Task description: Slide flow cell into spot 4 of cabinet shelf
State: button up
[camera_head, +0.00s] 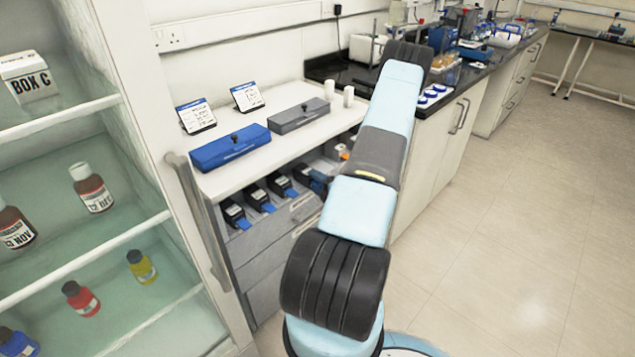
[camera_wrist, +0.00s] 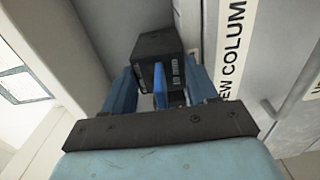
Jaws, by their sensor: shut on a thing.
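In the wrist view, a black flow cell (camera_wrist: 157,48) with a blue tab (camera_wrist: 160,86) and small white print sits between the blue fingers of my gripper (camera_wrist: 162,90), which is shut on it. In the head view, a row of black cells with blue tabs (camera_head: 259,198) stands in the cabinet shelf (camera_head: 240,252) under the white top. At the right end of the row, dark and blue parts (camera_head: 313,181) show beside my arm; I cannot tell cell from fingers there. My arm hides the rest, and how deep the held cell sits is unclear.
A blue case (camera_head: 229,147) and a grey case (camera_head: 298,115) lie on the cabinet top, with two display cards behind. A glass-shelved cabinet with bottles (camera_head: 91,187) stands at left. Grey drawers (camera_wrist: 285,60), one labelled, are close right of my gripper.

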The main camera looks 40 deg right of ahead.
jog(key=o, duration=1.4)
jog(key=shift+s, duration=0.15)
jog(key=s, duration=0.9)
jog(key=s+d, duration=0.1)
jog(key=s, duration=0.3)
jog(key=shift+s+f, duration=0.1)
jog(key=shift+s, duration=0.15)
